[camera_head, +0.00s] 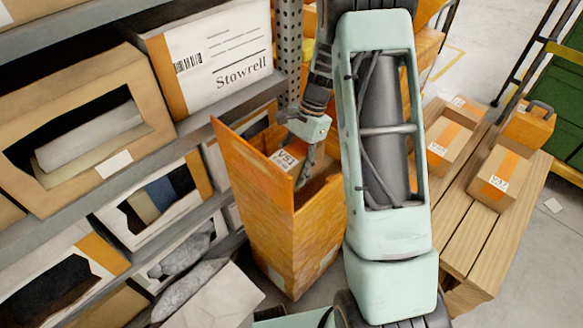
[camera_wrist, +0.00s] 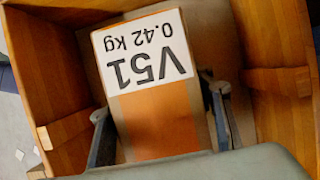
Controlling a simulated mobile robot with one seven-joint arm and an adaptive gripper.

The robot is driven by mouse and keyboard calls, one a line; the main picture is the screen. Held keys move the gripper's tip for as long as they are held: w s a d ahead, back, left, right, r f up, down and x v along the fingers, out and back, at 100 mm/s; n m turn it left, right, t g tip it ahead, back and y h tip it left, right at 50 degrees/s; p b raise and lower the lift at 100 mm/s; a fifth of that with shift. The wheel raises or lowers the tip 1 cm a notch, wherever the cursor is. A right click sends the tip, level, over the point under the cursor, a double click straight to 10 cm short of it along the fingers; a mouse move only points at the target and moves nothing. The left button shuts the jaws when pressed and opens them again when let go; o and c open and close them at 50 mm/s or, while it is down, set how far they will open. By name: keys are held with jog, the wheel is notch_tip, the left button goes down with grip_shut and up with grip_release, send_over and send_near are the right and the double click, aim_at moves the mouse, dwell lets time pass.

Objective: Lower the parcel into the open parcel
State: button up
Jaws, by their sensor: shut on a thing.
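The open parcel (camera_head: 272,230) is a tall orange-brown carton on the floor between the rack and a wooden bench, its flap raised at the left. Its inner walls (camera_wrist: 55,75) surround the view in the wrist camera. A small brown parcel with an orange band and a white label (camera_head: 285,160) is within the carton's opening. In the wrist view, this parcel (camera_wrist: 155,125) reads "V51 0.42 kg", upside down. My gripper (camera_head: 306,168) points down into the carton and is shut on the parcel, with fingers (camera_wrist: 165,108) at both sides. Whether the parcel touches the bottom is hidden.
A rack with a "Stowrell" box (camera_head: 215,55) and torn-open cartons (camera_head: 85,130) stands close at the left. The slatted bench (camera_head: 440,215) at the right bears labelled parcels (camera_head: 497,180) and an orange case (camera_head: 530,125). A pale carton (camera_head: 215,300) lies in front.

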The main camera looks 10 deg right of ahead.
jog(key=o, duration=1.6)
jog(key=shift+r, duration=0.1)
jog(key=v, duration=1.1)
jog(key=shift+w+d, duration=0.1)
jog(key=shift+w, duration=0.05)
jog(key=shift+d+r, duration=0.1)
jog(key=shift+r, duration=0.3)
